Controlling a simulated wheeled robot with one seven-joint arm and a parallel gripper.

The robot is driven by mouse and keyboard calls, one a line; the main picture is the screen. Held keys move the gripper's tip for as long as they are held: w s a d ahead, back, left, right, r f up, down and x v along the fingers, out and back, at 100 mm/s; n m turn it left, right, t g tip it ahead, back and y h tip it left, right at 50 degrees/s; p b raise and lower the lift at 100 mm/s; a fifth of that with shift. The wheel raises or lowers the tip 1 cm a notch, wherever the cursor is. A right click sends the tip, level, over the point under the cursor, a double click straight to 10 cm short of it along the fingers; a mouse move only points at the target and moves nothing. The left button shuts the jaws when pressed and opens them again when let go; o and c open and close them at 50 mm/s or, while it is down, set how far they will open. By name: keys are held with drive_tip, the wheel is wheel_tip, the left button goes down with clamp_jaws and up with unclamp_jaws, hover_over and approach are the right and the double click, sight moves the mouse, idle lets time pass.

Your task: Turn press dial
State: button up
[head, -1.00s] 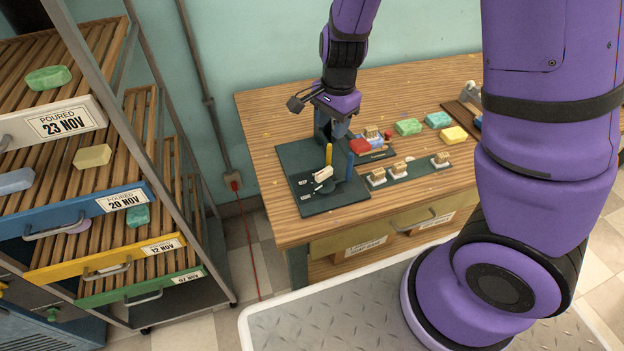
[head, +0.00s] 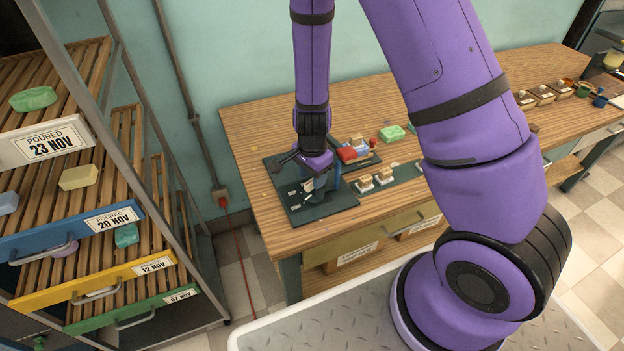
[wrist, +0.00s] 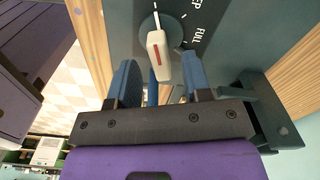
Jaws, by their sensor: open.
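The press dial (wrist: 158,58) is a white pointer knob with a red line, on a dark panel marked "FULL" and a partly cut-off word ending in "EP". My gripper (wrist: 160,66) is open, its two blue fingers on either side of the dial's near end in the wrist view. I cannot tell whether a finger touches it. In the head view my gripper (head: 319,184) is low over the dark press base (head: 322,212), and it and the wrist hide most of the dial there.
The base lies on the wooden workbench (head: 250,135). A drying rack with dated trays (head: 110,218) stands to the left.

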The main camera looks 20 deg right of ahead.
drive_tip(key=shift+f, duration=0.9)
clamp_jaws()
